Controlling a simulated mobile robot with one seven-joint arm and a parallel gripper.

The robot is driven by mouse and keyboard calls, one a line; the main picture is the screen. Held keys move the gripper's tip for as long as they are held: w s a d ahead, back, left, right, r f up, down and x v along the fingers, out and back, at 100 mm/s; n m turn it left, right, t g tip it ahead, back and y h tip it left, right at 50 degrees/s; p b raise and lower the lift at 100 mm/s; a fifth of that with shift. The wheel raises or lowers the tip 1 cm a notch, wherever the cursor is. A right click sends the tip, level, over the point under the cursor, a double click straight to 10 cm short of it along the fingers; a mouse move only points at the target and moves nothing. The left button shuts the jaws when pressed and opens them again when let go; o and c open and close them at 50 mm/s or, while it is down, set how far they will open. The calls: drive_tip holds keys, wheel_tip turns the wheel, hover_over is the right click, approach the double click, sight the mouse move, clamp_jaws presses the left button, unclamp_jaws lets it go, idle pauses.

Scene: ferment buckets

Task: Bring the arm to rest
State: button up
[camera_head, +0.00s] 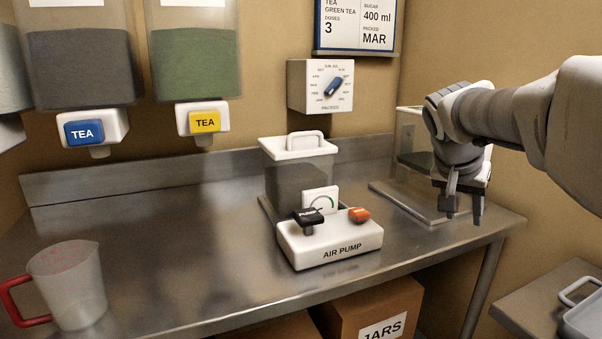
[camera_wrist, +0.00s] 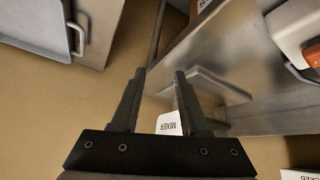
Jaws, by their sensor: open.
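My gripper (camera_head: 462,208) is raised over the right end of the steel counter (camera_head: 180,215) in the head view, its fingers pointing down. In the wrist view the two fingers of my gripper (camera_wrist: 156,100) stand apart with nothing between them. A flat grey plate (camera_head: 415,203) lies on the counter near my gripper, with a clear-walled container (camera_head: 408,135) behind it, partly hidden by my arm.
A white air pump (camera_head: 330,243) with a black and an orange control stands mid-counter before a lidded canister (camera_head: 298,175). A jug (camera_head: 68,285) with a red handle stands front left. Two tea dispensers (camera_head: 83,128) (camera_head: 203,121) hang on the wall. A side table (camera_head: 545,300) is lower right.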

drive_tip(key=s+a+f+n+t+y, duration=0.1)
drive_tip(key=s+a+f+n+y, duration=0.3)
drive_tip(key=s+a, duration=0.55)
drive_tip(key=s+a+f+n+y, duration=0.1)
drive_tip(key=s+a+f+n, duration=0.4)
drive_tip(key=s, duration=0.8)
wheel_tip(320, 180, up, 25)
drive_tip(key=p, duration=2.6)
drive_tip(key=shift+w+a+m, duration=0.2)
drive_tip(key=shift+w+m, duration=0.1)
drive_tip(key=shift+m, duration=0.1)
